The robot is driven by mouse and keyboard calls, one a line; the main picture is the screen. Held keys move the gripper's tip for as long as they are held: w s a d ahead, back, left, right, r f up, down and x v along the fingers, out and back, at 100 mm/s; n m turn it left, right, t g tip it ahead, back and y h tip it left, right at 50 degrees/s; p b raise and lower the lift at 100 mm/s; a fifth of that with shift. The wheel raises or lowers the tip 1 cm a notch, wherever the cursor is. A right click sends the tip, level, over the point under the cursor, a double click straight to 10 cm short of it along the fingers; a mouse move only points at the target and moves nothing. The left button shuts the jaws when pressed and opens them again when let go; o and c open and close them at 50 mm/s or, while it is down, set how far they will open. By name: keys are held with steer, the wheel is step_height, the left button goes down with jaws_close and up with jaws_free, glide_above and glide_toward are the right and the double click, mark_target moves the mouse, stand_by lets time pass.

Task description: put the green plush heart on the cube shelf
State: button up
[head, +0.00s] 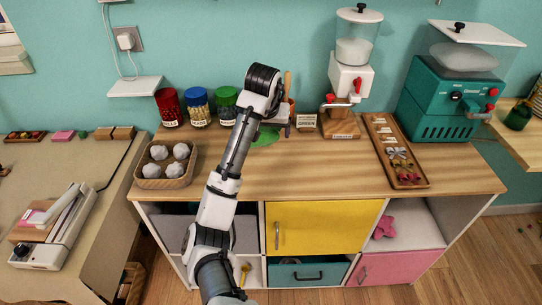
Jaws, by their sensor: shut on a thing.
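My arm reaches up over the cube shelf (330,184), a low unit with a wooden top and square compartments below. My gripper (275,125) is over the back middle of that top, partly hidden by my own wrist. It is shut on the green plush heart (264,138), which shows as a flat green shape at the gripper's lower left. The view does not show clearly whether the heart touches the wooden top.
On the top stand a basket of white balls (166,165), red, blue and green-lidded jars (197,108), a label block (306,122), a dispenser (352,60), a long tray (396,150) and a teal machine (455,90). The front middle is clear. A pink plush (384,227) sits in a right compartment.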

mark_target(268, 142)
step_height(268, 142, down, 4)
steer(key=shift+f+b, duration=0.1)
steer(key=shift+b, duration=0.5)
steer(key=shift+f, duration=0.2)
steer(key=shift+f+p, duration=0.45)
steer(key=shift+f, duration=1.8)
steer(key=shift+f, duration=0.15)
steer(key=o, duration=0.6)
steer(key=shift+o, duration=0.2)
